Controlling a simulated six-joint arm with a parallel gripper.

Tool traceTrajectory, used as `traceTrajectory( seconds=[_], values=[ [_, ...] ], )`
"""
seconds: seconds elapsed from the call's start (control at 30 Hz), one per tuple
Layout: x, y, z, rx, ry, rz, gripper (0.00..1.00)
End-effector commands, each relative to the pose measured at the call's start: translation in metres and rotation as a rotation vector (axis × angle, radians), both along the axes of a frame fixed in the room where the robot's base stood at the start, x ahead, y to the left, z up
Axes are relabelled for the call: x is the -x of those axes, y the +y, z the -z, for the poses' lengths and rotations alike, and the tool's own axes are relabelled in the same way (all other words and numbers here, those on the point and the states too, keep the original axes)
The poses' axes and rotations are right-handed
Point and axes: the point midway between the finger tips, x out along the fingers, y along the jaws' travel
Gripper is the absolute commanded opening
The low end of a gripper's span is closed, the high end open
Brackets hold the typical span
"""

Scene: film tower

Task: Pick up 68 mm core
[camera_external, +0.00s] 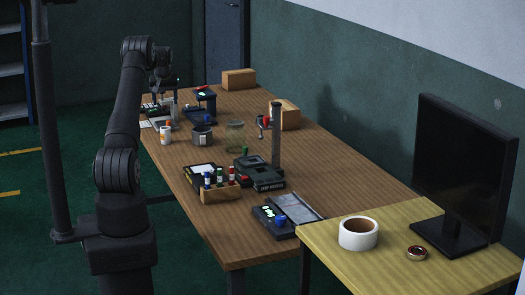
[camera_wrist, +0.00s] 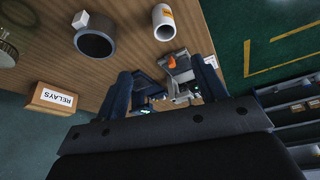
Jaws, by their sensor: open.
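Two hollow cylinders stand on the brown table, and I cannot tell which is the 68 mm core. One is a wide dark-grey ring (camera_external: 202,139) with a small white block at its rim; it is at the upper left in the wrist view (camera_wrist: 94,40). The other is a narrower white tube (camera_external: 165,136) with an orange mark, at the top of the wrist view (camera_wrist: 163,24). My gripper (camera_external: 163,92) is over the table's far left end, apart from both. In the wrist view my gripper (camera_wrist: 166,82) is open, with nothing visibly held.
A glass jar (camera_external: 235,136) stands right of the grey ring. A carton labelled RELAYS (camera_wrist: 52,98) and small devices (camera_external: 200,105) are nearby. A post (camera_external: 276,140) rises mid-table. A white roll (camera_external: 358,234) and a monitor (camera_external: 464,165) occupy the yellow table.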

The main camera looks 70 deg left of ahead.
Motion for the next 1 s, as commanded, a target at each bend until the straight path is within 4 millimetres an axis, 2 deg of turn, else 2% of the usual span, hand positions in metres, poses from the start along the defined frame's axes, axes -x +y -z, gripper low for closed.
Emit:
traceTrajectory(
  seconds=[0.6, 0.93, 1.0],
  values=[
    [-0.009, 0.038, 0.096, 0.002, 0.001, -0.002, 0.65],
    [-0.011, 0.046, 0.117, 0.001, 0.000, -0.002, 0.65],
    [-0.009, 0.048, 0.126, 0.003, 0.001, -0.002, 0.65]
  ],
)
